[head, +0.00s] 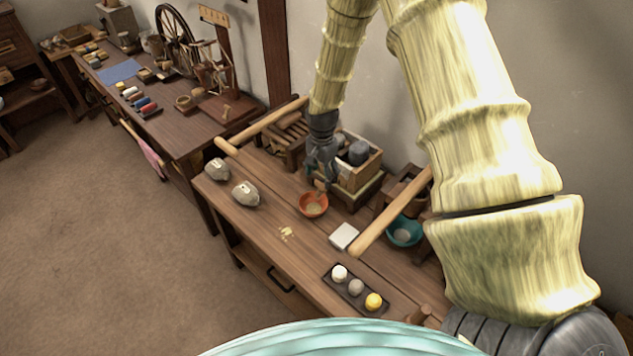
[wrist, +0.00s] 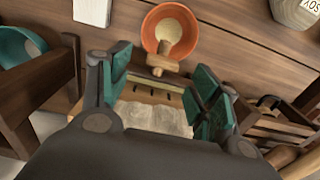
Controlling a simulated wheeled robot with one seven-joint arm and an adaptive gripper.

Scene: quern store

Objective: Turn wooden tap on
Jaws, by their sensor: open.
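The wooden tap (wrist: 162,62) juts out from a wooden box over an orange bowl (wrist: 171,28) in the wrist view. My gripper (wrist: 163,78) is open, with its green-padded fingers on either side of the tap's line and a clear gap to each side. In the head view my gripper (head: 322,178) hangs down in front of the wooden box (head: 361,170), just behind the orange bowl (head: 313,204). The tap (head: 320,186) is mostly hidden there by the gripper. The bowl holds something pale.
A white block (head: 344,236), a teal bowl (head: 404,231) under a wooden stand and a tray of balls (head: 341,286) are at the right. Two grey stones (head: 245,194) sit at the left. Long wooden handles (head: 392,212) stick out on both sides of the gripper.

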